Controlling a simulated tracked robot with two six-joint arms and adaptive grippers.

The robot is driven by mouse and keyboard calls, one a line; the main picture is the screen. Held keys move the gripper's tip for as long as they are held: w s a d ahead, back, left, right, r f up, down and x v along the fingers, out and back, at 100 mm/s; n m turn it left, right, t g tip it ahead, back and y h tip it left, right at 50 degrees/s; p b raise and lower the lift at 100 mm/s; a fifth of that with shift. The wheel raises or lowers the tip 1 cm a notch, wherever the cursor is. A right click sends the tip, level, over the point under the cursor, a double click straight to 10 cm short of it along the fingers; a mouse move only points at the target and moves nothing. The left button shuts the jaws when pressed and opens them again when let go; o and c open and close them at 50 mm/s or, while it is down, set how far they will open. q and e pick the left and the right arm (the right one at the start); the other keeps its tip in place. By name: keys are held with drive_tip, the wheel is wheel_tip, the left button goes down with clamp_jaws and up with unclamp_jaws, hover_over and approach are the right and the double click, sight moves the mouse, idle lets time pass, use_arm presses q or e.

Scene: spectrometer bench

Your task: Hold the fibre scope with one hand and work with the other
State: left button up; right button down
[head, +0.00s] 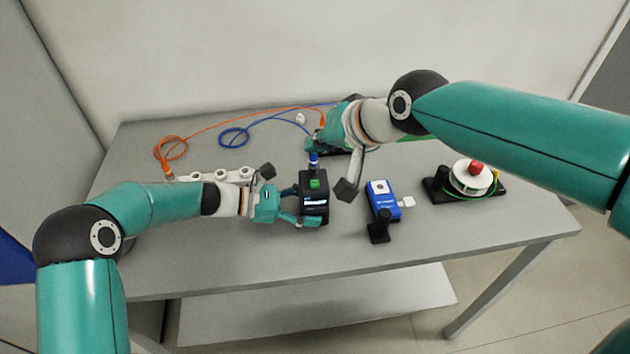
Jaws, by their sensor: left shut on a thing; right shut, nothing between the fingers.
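The fibre scope, a black box (314,184) with a green button and a small lit screen, is near the middle of the table in the head view, with a blue tip (314,160) at its far end. My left gripper (298,206) comes in from the left and is shut on the scope. My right gripper (316,144) is beyond the scope, close to its blue tip. It is shut and empty. My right arm's wrist partly covers it, so whether it touches anything behind cannot be told.
A blue device (384,205) with a white top lies right of the scope by a black stand (379,233). A white reel (472,179) with a red knob stands further right. Orange (170,148) and blue (233,137) cables lie at the back left, behind a white holder (222,175). The front table is clear.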

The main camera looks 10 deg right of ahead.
sight(317, 184)
drive_tip(key=shift+f, duration=3.15)
drive_tip(key=shift+f, duration=0.1)
drive_tip(key=shift+f, duration=0.25)
drive_tip(key=shift+f, duration=0.4)
drive_tip(key=shift+r, duration=0.85)
drive_tip(key=shift+r, duration=2.5)
